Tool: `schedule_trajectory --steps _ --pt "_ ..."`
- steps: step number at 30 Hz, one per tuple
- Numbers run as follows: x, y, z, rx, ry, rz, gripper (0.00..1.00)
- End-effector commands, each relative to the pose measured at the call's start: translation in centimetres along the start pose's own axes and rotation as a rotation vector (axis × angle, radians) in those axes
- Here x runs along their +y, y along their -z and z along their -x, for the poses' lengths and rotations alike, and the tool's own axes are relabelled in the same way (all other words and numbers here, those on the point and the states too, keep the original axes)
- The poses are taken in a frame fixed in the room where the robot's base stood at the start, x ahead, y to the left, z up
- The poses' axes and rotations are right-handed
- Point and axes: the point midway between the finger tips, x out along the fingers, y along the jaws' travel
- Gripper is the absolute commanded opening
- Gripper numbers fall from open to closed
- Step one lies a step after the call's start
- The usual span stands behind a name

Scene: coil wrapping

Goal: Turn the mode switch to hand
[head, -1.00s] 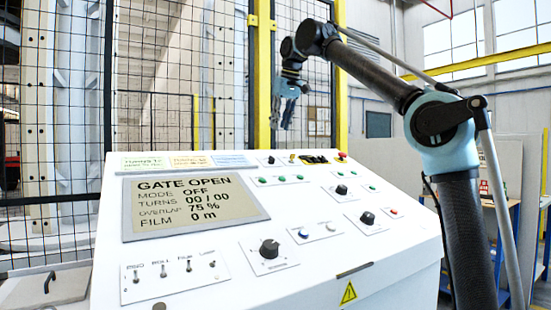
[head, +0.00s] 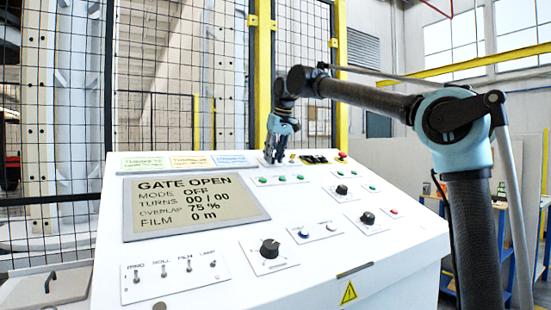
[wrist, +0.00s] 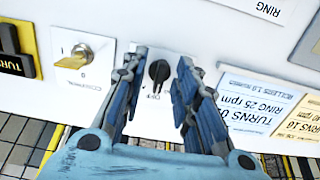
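The mode switch is a small black knob (wrist: 158,70) on a white plate, with an upside-down OFF label beside it in the wrist view. My gripper (wrist: 162,60) is open, one blue finger on each side of the knob, with visible gaps. In the head view my gripper (head: 276,157) points down at the back edge of the sloped panel and hides most of the knob. The display (head: 190,205) reads GATE OPEN, MODE OFF, TURNS 00 / 00, OVERLAP 75 %, FILM 0 m.
A yellow key switch (wrist: 82,55) sits beside the knob. Coloured note cards (wrist: 235,105) lie on its other side. A red button (head: 342,155) stands at the panel's back right. Larger black knobs (head: 269,249) are nearer the front. A mesh fence (head: 165,90) rises behind the panel.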

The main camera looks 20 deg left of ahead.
Motion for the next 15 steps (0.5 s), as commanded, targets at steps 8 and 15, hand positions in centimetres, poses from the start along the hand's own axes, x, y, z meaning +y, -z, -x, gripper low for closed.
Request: schedule_trajectory --steps 8,15 --pt "0.15 0.01 -0.16 0.000 -0.001 -0.002 0.28" --pt "0.16 0.02 -0.13 0.000 -0.001 -0.002 0.00"
